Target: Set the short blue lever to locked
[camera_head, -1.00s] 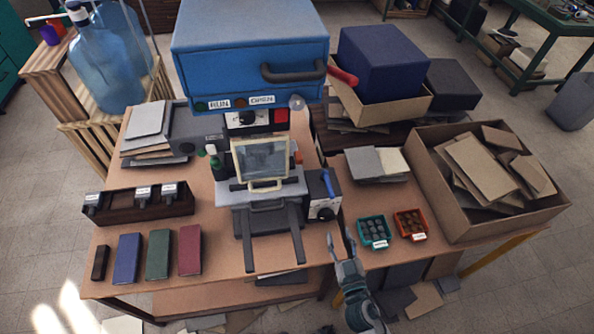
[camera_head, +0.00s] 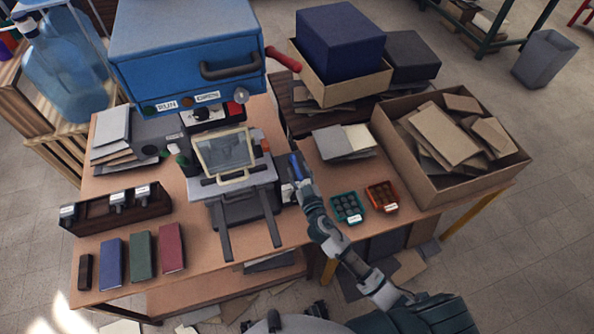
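The short blue lever (camera_head: 295,166) stands on a small grey box at the right side of the machine with a framed screen. It points up and leans slightly left. My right gripper (camera_head: 298,184) is right at the lever, with its fingers around or just in front of the lever's lower part. I cannot tell whether they touch it or how far they are closed. The gripper covers most of the box's face, so any marking there is hidden. My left gripper is out of view.
The framed screen (camera_head: 224,151) is just left of the lever. Teal (camera_head: 347,207) and orange (camera_head: 382,196) trays sit right of my wrist. A cardboard box (camera_head: 455,188) stands farther right.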

